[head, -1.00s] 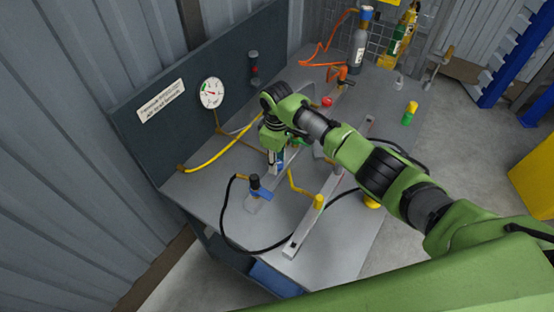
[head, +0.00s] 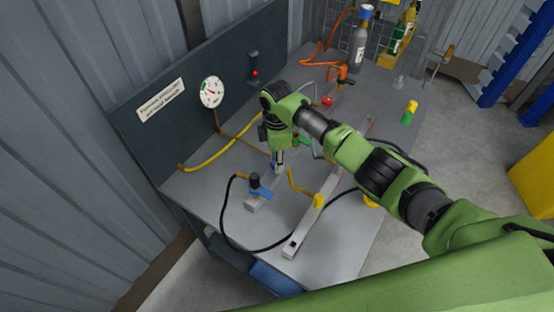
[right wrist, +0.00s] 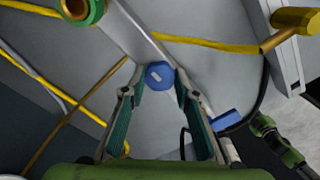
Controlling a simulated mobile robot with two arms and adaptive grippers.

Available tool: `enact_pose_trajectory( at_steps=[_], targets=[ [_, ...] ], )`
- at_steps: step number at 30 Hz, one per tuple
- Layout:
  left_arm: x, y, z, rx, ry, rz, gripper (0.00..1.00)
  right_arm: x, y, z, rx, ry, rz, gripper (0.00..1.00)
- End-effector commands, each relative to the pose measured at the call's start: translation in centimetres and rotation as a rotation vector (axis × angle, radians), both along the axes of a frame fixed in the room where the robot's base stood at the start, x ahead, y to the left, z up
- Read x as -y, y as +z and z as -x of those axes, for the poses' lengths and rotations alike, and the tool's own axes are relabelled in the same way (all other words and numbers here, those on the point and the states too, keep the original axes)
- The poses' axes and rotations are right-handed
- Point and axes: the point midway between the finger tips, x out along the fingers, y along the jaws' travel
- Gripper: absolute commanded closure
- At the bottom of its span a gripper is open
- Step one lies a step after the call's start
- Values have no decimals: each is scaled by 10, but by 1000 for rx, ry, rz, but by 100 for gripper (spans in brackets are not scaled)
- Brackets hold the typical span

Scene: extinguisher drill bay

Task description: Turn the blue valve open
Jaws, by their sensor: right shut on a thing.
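A round blue valve knob (right wrist: 160,75) with a pale mark on its top sits on a grey bar in the right wrist view. My right gripper (right wrist: 160,84) has its two fingertips on either side of the knob and is shut on it. In the head view my right gripper (head: 279,162) points down over the bench, and the knob is hidden there by the gripper. A separate blue lever (head: 261,192) stands nearer on the bar's end, and it also shows in the right wrist view (right wrist: 226,120).
The bench (head: 215,185) carries yellow pipes, a black hose (head: 228,235) and a second bar with a yellow knob (head: 318,201). A gauge (head: 211,92) and red lamp (head: 254,73) are on the back panel. A grey cylinder (head: 359,50) stands at the far end.

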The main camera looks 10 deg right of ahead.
Motion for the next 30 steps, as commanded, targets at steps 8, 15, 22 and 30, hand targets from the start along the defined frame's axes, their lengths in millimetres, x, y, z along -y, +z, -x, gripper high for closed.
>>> enact_pose_trajectory(
  at_steps=[8, 15, 22, 30],
  targets=[
    [0, 0, 0, 0, 0, 0, 62, 0, 1, -1, 2, 18, -1, 93],
    [0, 0, 0, 0, 0, 0, 62, 0, 1, -1, 2, 18, -1, 70],
    [0, 0, 0, 1, 0, 0, 62, 0, 0, 0, 1, 16, -1, 55],
    [-1, 0, 1, 0, 0, -1, 62, 0, 7, -1, 2, 16, -1, 55]
  ],
)
